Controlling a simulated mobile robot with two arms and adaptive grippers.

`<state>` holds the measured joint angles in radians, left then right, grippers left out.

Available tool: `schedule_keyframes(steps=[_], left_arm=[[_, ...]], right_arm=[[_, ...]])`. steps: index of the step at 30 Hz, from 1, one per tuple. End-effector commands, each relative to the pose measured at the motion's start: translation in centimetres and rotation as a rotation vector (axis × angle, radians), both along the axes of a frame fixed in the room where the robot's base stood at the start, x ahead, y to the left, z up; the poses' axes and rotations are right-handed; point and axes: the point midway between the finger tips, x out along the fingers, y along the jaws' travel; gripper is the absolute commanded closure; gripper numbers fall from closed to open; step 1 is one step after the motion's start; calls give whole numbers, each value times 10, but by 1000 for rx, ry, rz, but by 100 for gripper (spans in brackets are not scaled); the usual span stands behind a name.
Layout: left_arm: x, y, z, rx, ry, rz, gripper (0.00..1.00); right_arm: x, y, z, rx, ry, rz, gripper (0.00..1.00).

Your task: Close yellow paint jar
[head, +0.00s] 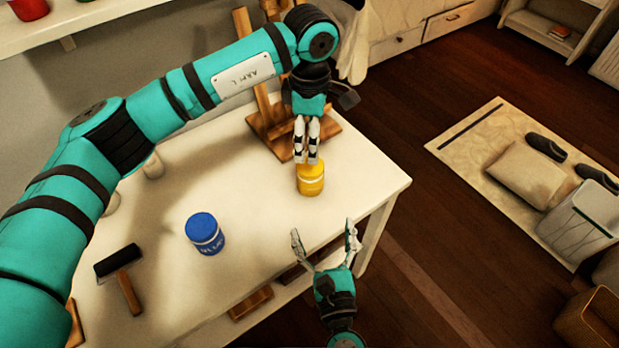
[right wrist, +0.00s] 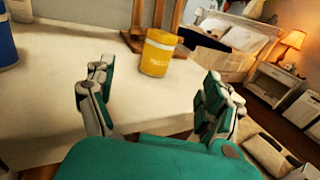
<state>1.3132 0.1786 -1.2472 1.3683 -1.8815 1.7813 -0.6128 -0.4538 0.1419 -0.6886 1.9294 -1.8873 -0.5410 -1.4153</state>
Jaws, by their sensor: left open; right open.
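The yellow paint jar (head: 311,182) stands upright near the table's right edge. It also shows in the right wrist view (right wrist: 157,55), between and beyond the right fingers. Its top looks yellow, with a pale line below it; I cannot tell whether a lid is fully shut on it. My left gripper (head: 306,157) points down over the jar's top, fingers narrowly apart, partly covering it; contact cannot be told. My right gripper (head: 325,231) is open and empty at the table's near right edge, short of the jar, with its fingers spread wide in the right wrist view (right wrist: 155,78).
A blue jar (head: 205,233) stands left of the yellow one, and a black roller (head: 118,260) lies farther left. A wooden easel (head: 268,125) stands behind the yellow jar. The white table (head: 265,205) is clear between the jars. A basket (head: 580,225) stands on the floor at right.

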Motion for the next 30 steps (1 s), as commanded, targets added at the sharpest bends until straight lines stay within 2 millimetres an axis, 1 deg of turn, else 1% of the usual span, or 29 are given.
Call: schedule_keyframes(steps=[15, 21, 25, 30], left_arm=[[0, 0, 0, 0, 0, 0, 23], [0, 0, 0, 0, 0, 0, 23], [0, 0, 0, 0, 0, 0, 23], [0, 0, 0, 0, 0, 0, 23]], right_arm=[[99, 16, 1, 2, -2, -1, 14], [134, 22, 1, 3, -1, 0, 14], [150, 24, 1, 1, -1, 0, 14], [159, 26, 0, 1, 0, 1, 14]])
